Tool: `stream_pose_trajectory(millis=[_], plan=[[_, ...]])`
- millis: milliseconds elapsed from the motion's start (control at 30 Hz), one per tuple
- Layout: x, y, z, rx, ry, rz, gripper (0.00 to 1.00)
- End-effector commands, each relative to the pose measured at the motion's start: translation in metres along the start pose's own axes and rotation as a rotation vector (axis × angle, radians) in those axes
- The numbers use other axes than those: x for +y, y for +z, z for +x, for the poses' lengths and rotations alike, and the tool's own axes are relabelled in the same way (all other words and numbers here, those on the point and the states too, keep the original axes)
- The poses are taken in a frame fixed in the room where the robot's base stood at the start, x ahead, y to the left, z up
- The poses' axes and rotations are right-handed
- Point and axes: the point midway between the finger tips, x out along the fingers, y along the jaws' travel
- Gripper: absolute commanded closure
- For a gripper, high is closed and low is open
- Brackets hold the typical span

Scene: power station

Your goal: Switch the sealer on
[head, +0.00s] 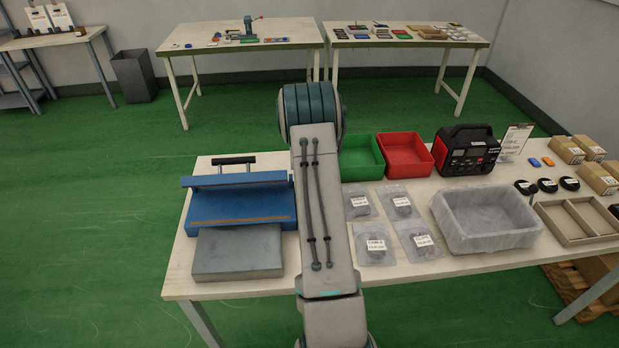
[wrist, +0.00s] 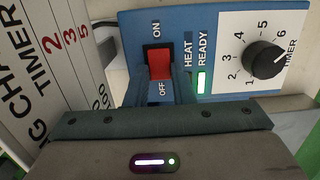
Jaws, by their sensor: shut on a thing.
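The sealer (head: 240,205) is a blue machine with a black handle (head: 234,161) and a grey block in front, at the left of the near table. In the wrist view its blue panel (wrist: 222,28) carries a red rocker switch (wrist: 160,64) between the labels ON and OFF. A green lamp (wrist: 201,83) glows by READY. A black timer knob (wrist: 266,57) sits on a white dial at right. My gripper (wrist: 161,88) has its fingers around the switch and is shut on it. In the head view my arm hides the gripper and the panel.
A sign (wrist: 48,60) with printed times stands close at left in the wrist view. On the near table are a green bin (head: 360,172), a red bin (head: 408,172), several clear bags, a lined grey tub (head: 484,247) and a black-and-red machine (head: 467,152).

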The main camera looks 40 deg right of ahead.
Motion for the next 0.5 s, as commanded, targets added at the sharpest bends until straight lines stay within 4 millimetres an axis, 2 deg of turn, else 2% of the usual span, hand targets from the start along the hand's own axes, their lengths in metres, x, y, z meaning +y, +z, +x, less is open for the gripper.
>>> stream_pose_trajectory(millis=[233, 500], plan=[[-0.0009, 0.0050, 0.0025, 0.128, -0.003, 0.003, 1.00], [-0.0012, 0.0055, 0.0006, 0.167, -0.003, 0.000, 1.00]])
